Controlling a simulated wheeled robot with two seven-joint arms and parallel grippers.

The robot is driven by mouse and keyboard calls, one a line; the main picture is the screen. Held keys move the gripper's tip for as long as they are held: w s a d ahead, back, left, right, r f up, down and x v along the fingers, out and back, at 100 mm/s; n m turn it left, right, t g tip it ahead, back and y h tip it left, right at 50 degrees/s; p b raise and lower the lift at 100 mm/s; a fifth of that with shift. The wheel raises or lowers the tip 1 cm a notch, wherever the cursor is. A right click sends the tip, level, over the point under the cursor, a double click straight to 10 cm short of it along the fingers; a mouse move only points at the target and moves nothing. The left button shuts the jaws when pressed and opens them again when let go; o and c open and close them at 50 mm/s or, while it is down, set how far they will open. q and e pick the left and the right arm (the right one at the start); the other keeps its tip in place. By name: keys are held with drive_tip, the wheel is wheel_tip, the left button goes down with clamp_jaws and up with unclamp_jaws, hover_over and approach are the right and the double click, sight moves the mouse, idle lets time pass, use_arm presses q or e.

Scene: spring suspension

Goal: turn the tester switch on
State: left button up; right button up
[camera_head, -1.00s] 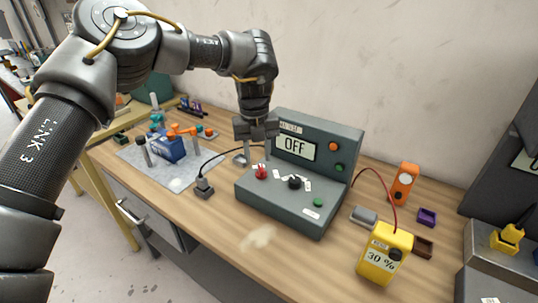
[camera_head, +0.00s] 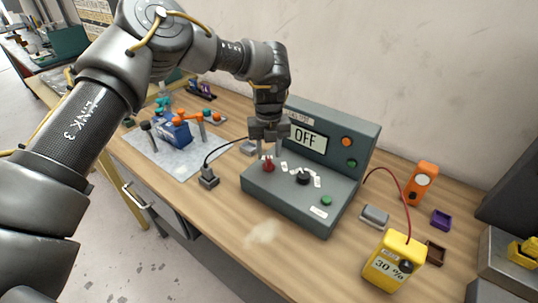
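The grey-green tester (camera_head: 300,205) stands on the wooden bench, and its display (camera_head: 305,139) reads OFF. A small red switch (camera_head: 269,166) is at the left of its sloping front panel, left of a black knob (camera_head: 303,178). My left gripper (camera_head: 268,154) points down just over the red switch, with its fingers apart. The fingertips are close to the switch; I cannot tell if they touch it. My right gripper is not in view.
A yellow box (camera_head: 392,262) reading 30 % and an orange device (camera_head: 421,184) stand to the right. A black plug-like block (camera_head: 208,178) with a cable is left of the tester. A grey mat (camera_head: 180,165) holds several parts. The front bench strip is clear.

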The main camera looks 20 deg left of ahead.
sight(268, 159)
use_arm(q)
drive_tip(key=shift+f, duration=1.5)
drive_tip(key=shift+s, duration=0.1)
clamp_jaws()
